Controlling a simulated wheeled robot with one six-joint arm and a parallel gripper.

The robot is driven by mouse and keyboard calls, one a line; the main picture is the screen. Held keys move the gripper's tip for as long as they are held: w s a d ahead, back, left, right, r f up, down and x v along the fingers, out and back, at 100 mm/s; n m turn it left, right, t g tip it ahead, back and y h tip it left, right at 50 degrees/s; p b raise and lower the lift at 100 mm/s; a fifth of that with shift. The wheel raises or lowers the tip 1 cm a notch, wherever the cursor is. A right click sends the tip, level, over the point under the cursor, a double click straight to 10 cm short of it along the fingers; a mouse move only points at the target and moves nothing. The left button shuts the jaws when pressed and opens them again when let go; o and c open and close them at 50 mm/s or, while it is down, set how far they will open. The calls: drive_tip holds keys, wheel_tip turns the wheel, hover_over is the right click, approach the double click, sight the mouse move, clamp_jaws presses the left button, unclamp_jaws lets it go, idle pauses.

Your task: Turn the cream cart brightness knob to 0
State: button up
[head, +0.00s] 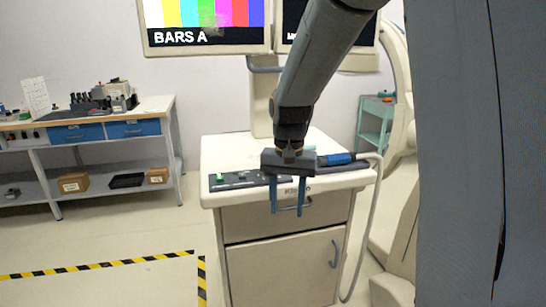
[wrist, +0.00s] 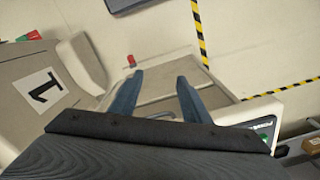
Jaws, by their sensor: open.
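The cream cart (head: 235,150) stands in front of me, with a drawer and a door below its top. A dark control panel (head: 250,179) lies along the front left of its top, with a green lit part at its left end. Small dark controls show on the panel, but I cannot make out the brightness knob or its setting. My gripper (head: 287,203) is open and empty, its fingers pointing down in front of the cart's front edge, right of the panel. In the wrist view its two blue fingers (wrist: 157,88) are spread apart, with the cart's front between them.
A monitor (head: 205,25) showing colour bars stands above the cart. A blue-handled probe (head: 336,159) with a hanging cable lies at the right of the top. A grey cover (head: 465,150) fills the right side. A workbench (head: 85,122) stands left.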

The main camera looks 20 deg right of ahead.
drive_tip(key=w+r+m+p, duration=0.1)
drive_tip(key=w+r+m, duration=0.1)
drive_tip(key=w, duration=0.4)
drive_tip(key=w+r+m+p, duration=0.1)
drive_tip(key=w+r+m, duration=0.2)
drive_tip(key=w+r, duration=0.2)
drive_tip(key=w+r+m+p, duration=0.1)
drive_tip(key=w+r+m, duration=0.2)
drive_tip(key=w, duration=0.5)
drive_tip(key=shift+d+r, duration=0.35)
drive_tip(key=shift+r, duration=0.05)
wheel_tip(320, 180, down, 8)
drive_tip(key=shift+w+r+p, duration=0.1)
drive_tip(key=shift+r+p, duration=0.1)
drive_tip(key=shift+p, duration=0.9)
drive_tip(key=shift+c, duration=0.3)
drive_tip(key=c, duration=1)
